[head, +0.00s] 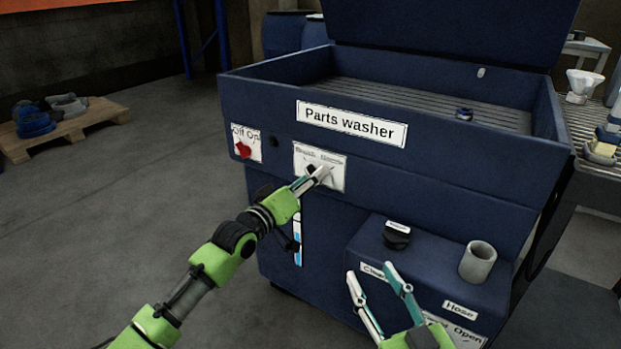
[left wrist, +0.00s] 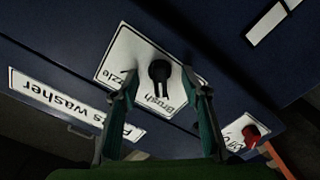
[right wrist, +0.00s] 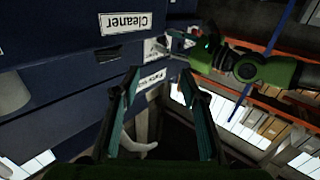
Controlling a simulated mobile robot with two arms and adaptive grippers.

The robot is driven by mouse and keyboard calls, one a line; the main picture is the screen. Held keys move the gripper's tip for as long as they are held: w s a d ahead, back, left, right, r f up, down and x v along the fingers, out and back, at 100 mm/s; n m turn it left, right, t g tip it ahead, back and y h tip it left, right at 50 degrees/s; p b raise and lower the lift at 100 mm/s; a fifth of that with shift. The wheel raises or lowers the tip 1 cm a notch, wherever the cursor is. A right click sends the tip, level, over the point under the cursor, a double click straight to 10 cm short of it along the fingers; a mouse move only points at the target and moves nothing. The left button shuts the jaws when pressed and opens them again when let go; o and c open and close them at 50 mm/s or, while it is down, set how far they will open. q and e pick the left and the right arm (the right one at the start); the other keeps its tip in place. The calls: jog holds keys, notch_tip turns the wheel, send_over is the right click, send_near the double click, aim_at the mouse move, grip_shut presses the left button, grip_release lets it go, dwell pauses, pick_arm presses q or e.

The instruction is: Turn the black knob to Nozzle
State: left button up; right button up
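The black knob (left wrist: 159,72) sits on a white label plate (left wrist: 131,45) on the washer's front. The plate reads Brush and Nozzle, with Nozzle partly hidden by a finger. In the left wrist view the knob's grip points down towards the lettering, closer to Brush than to Nozzle. My left gripper (left wrist: 160,82) is open, with one finger on each side of the knob; contact cannot be told. In the head view my left gripper (head: 318,176) covers much of the plate (head: 334,160). My right gripper (head: 371,269) is open and empty before the washer's lower box.
The blue parts washer (head: 440,180) has a red switch (head: 243,150) left of the knob plate. A black cap (head: 397,236) and a grey cup (head: 478,262) stand on the lower box. A pallet (head: 80,128) lies far left; floor between is clear.

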pick_arm(q)
jog(key=c, duration=0.9)
jog(key=shift+o, duration=0.3)
jog(key=shift+m, duration=0.6)
jog(key=m+p, duration=0.1)
jog(key=m, duration=0.6)
jog(key=m+p, duration=0.2)
jog(key=m, duration=0.5)
jog(key=shift+s+d+f+m, duration=0.1)
jog(key=shift+s+d+m, duration=0.1)
jog(key=shift+m, duration=0.2)
jog(key=o, duration=1.5)
pick_arm(e)
jog(key=s+d+f+g+h, duration=0.1)
jog(key=s+d+f+g, duration=0.1)
jog(key=f, duration=0.5)
jog(key=s+d+f+g+h, duration=0.1)
jog(key=s+d+f+g, duration=0.1)
jog(key=s+f+g, duration=0.3)
notch_tip(320, 180, down, 3)
jog(key=shift+s+r+g, duration=0.1)
jog(key=shift+s+g, duration=0.2)
jog(key=shift+g, duration=0.5)
pick_arm(q)
jog(key=shift+o, duration=0.2)
pick_arm(e)
jog(key=shift+s, duration=0.1)
